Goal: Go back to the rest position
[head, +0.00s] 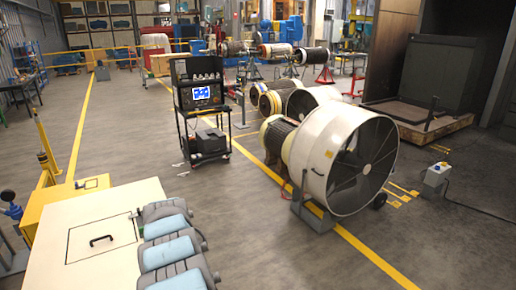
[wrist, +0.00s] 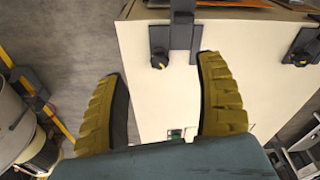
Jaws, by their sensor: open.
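My gripper (wrist: 162,70) shows in the wrist view, with two ribbed yellow fingers spread wide apart. Nothing is held between them. Behind the fingers is a cream panelled surface (wrist: 270,70) with dark latches (wrist: 159,60) along its upper part. The fingertips appear in front of this surface; I cannot tell how large the gap is. In the head view I cannot make out my gripper. The task names no object.
In the head view, a large white fan drum (head: 315,160) stands right of centre. A black cart with a screen (head: 201,93) stands left of it. Several rotors on stands (head: 318,57) line the back. Open grey floor (head: 120,140) lies at the left.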

